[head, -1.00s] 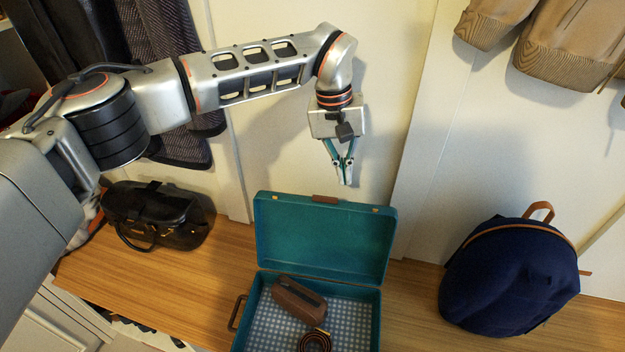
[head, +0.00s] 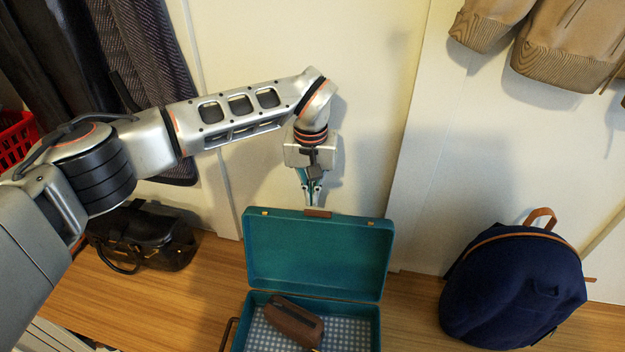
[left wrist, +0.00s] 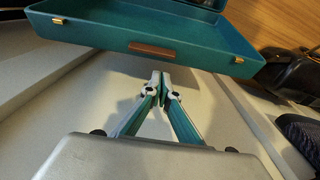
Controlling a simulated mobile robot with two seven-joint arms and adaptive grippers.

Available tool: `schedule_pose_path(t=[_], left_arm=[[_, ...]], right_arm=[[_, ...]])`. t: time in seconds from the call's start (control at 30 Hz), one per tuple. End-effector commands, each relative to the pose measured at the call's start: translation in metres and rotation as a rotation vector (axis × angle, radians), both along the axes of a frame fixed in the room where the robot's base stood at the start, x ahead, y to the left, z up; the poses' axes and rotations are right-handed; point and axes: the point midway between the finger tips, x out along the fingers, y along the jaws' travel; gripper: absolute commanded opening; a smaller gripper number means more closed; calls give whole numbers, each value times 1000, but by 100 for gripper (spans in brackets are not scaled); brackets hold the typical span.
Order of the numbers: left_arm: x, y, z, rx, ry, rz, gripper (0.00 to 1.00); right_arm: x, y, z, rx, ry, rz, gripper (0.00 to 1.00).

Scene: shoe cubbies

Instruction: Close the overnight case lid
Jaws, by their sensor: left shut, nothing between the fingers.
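The teal overnight case stands open on the wooden bench, its lid (head: 318,258) raised upright against the wall side. The base (head: 376,325) has a blue checked lining and holds a brown case (head: 293,320). My left gripper (head: 313,203) is shut and empty, at the lid's top edge and behind it, close to the brown handle patch (head: 318,213); I cannot tell whether it touches. In the left wrist view, the shut fingertips (left wrist: 160,78) point toward the lid's brown patch (left wrist: 151,49), with brass latches on either side. My right gripper is not in view.
A black handbag (head: 145,237) sits on the bench at left, and a navy backpack (head: 515,290) at right. The wall lies close behind the lid.

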Motion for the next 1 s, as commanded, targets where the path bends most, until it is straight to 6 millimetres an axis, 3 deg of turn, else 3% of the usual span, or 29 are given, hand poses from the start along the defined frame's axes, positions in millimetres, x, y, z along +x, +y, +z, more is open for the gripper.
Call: schedule_pose_path(t=[0.03, 0.07, 0.3, 0.67, 1.0], left_arm=[[-4, 1, 13, -2, -14, -1, 0], [-6, 1, 14, -2, -15, -1, 0], [-22, 2, 14, -2, -10, 1, 0], [-24, 2, 13, -2, -8, 2, 0], [-33, 4, 27, -5, -67, -1, 0]], right_arm=[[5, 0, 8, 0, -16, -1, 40], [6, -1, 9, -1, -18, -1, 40], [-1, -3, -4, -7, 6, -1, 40], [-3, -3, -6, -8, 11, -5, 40], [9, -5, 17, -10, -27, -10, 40]])
